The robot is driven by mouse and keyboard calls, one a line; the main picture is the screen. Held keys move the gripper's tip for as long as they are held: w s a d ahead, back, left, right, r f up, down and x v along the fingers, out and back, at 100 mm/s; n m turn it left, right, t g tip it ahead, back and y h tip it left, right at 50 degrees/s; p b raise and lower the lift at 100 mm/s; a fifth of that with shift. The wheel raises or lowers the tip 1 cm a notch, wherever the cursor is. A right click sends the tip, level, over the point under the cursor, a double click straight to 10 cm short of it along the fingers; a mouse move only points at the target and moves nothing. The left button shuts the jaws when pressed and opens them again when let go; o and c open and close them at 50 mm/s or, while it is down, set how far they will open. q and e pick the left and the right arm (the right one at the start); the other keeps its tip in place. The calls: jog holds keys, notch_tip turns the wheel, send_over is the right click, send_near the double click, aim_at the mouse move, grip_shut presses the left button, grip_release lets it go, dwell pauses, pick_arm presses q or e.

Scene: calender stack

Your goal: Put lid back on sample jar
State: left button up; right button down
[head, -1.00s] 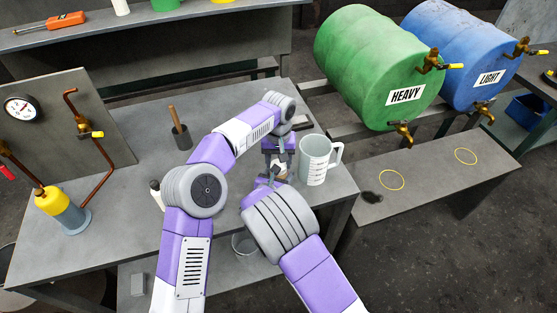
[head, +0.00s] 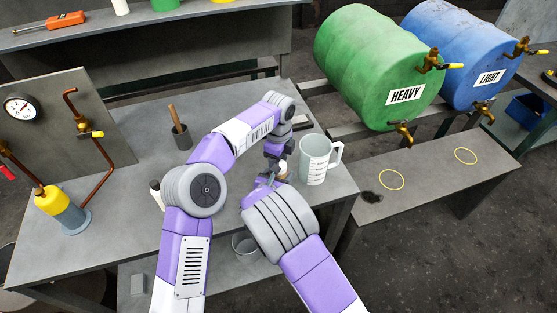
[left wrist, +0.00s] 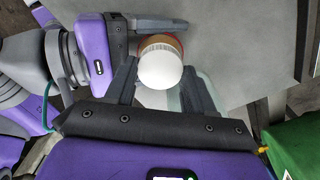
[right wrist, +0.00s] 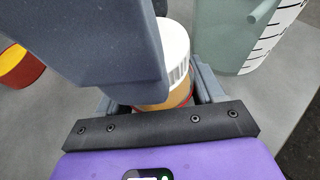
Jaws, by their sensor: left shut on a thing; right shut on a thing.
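The sample jar (right wrist: 168,98), with tan contents, is between the fingers of my right gripper (right wrist: 160,97), which is shut on it. The white ribbed lid (left wrist: 160,68) is at the jar's mouth with no clear gap; whether it is fully seated I cannot tell. My left gripper (left wrist: 162,88) is shut on the lid, and its finger hides part of lid and jar in the right wrist view. In the head view both grippers meet above the bench, left of the measuring jug, and the jar is mostly hidden there.
The measuring jug (head: 314,162) stands close to the grippers on the bench (head: 100,240). A yellow-topped cylinder (head: 60,208) is at the left.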

pick_arm(q)
jog(key=m, duration=0.6)
jog(key=o, duration=1.2)
jog(key=shift+o, duration=0.2)
notch_tip(320, 180, up, 8)
jog(key=shift+f, duration=0.25)
pick_arm(e)
jog(key=shift+c, duration=0.3)
grip_release()
jog(key=p+v, duration=0.1)
jog(key=v, duration=0.6)
jog(key=shift+s+a+r, duration=0.1)
jog(key=shift+s, duration=0.15)
pick_arm(q)
jog(key=shift+r, duration=0.45)
